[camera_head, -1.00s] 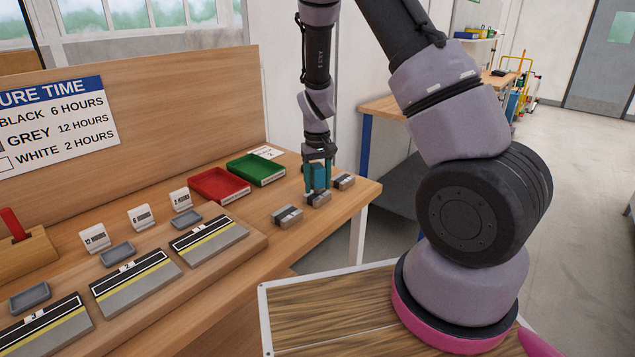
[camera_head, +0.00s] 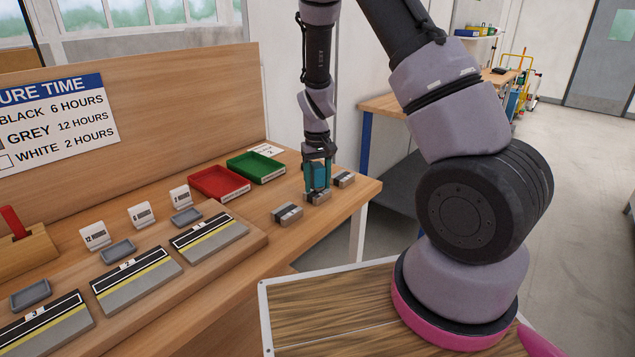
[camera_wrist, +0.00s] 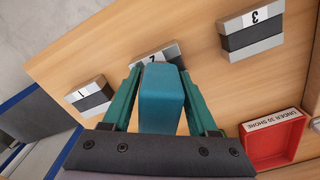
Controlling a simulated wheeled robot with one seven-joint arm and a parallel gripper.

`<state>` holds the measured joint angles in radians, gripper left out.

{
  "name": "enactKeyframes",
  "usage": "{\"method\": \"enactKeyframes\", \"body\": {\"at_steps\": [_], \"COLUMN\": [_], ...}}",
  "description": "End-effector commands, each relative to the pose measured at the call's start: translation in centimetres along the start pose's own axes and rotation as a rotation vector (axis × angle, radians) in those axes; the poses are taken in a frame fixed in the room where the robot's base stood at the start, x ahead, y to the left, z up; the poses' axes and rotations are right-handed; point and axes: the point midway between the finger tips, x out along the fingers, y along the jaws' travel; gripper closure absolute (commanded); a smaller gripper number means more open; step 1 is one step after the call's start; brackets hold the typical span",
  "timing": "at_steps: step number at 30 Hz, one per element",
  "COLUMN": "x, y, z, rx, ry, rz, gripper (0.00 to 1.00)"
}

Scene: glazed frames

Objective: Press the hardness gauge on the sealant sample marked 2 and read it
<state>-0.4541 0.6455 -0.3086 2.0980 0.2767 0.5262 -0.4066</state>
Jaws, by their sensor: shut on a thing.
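My gripper (camera_head: 317,188) is shut on the teal hardness gauge (camera_head: 318,175), which hangs upright between the fingers. The gauge (camera_wrist: 161,98) also fills the middle of the wrist view; no reading shows on it. The sealant sample marked 2 (camera_head: 318,198) is a small grey block with a dark band, directly under the gauge. In the wrist view the sample marked 2 (camera_wrist: 166,54) is partly hidden behind the gauge. The gauge's foot is at or just above the sample; I cannot tell whether they touch.
Sample 1 (camera_wrist: 91,97) and sample 3 (camera_wrist: 252,33) lie either side of sample 2. A red tray (camera_head: 219,184) and a green tray (camera_head: 256,168) stand behind. Numbered panels (camera_head: 136,280) lie at left. The bench's right edge (camera_head: 372,196) is close.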

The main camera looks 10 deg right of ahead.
Motion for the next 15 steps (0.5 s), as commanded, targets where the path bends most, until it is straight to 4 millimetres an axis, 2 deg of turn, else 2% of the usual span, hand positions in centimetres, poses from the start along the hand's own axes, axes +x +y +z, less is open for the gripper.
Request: {"method": "enactKeyframes", "body": {"at_steps": [8,15], "x": [-0.1,-2.0], "y": [0.0,0.0], "z": [0.0,0.0], "rx": [-0.001,-0.001], "ry": [-0.001,0.001], "rz": [0.000,-0.001], "gripper": [0.81,0.81]}}
